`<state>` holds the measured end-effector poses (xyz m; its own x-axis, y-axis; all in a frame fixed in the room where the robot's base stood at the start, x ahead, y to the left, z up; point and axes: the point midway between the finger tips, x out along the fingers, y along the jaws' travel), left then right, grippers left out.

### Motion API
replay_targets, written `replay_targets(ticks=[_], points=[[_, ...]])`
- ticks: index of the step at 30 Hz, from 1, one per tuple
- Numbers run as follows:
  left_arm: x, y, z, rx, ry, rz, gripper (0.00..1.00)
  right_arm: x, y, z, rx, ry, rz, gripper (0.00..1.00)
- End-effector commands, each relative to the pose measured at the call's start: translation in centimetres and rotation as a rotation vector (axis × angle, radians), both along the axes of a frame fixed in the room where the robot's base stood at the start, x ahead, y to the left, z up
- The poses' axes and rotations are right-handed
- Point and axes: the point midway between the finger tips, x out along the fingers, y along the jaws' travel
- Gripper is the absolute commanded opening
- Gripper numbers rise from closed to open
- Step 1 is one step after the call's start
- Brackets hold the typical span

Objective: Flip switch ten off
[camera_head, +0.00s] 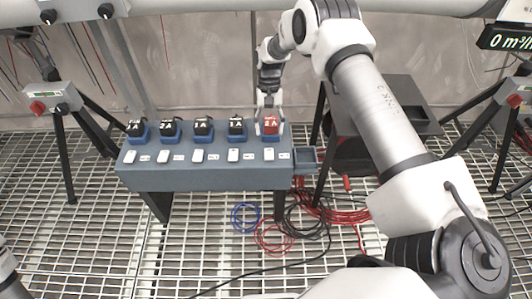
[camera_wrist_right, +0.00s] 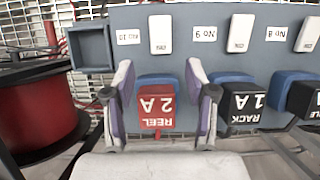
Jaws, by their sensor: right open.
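A row of white rocker switches is on the sloped front of the blue-grey bench. The rightmost switch (camera_head: 269,154) also shows in the right wrist view (camera_wrist_right: 160,34), beside a small label (camera_wrist_right: 128,37) I cannot read surely. The neighbouring switch (camera_wrist_right: 240,33) has a label reading No 9 (camera_wrist_right: 203,34). My right gripper (camera_head: 269,124) is open, its fingers on either side of a red block (camera_wrist_right: 157,106) marked REEL 2A, in a blue holder behind the rightmost switch. A gap shows between fingers and block. My left gripper is out of view.
Several black blocks (camera_head: 203,127) stand in blue holders along the bench (camera_head: 200,178). An empty blue tray (camera_head: 306,158) is at its right end. A dark table (camera_head: 390,95) stands at right. Red, blue and black cables (camera_head: 275,235) lie on the grating floor.

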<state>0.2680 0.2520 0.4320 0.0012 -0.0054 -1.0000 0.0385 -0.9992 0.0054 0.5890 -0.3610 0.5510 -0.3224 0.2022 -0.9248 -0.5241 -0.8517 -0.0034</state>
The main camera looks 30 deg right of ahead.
Motion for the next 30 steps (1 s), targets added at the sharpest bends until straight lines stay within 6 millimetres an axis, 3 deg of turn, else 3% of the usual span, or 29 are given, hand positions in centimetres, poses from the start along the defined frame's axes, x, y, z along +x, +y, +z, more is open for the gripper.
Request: replay_targets(ticks=[9, 18, 19, 23, 24, 30], points=[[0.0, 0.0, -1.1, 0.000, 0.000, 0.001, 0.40, -2.0, 1.3, -5.4, 0.001, 0.004, 0.002, 0.56], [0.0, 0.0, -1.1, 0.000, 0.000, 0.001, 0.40, -2.2, 1.4, -6.0, 0.000, 0.002, 0.002, 0.56], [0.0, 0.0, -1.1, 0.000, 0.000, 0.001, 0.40, -2.2, 1.4, -6.0, 0.000, 0.002, 0.002, 0.53], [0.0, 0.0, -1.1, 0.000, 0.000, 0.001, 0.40, -2.2, 1.4, -6.0, 0.000, 0.002, 0.002, 0.07], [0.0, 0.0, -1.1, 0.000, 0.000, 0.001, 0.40, -2.2, 1.4, -6.1, 0.000, 0.002, 0.002, 0.00], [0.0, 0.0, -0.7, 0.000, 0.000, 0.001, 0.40, -2.3, 1.4, -5.9, -0.004, -0.003, 0.002, 0.00]])
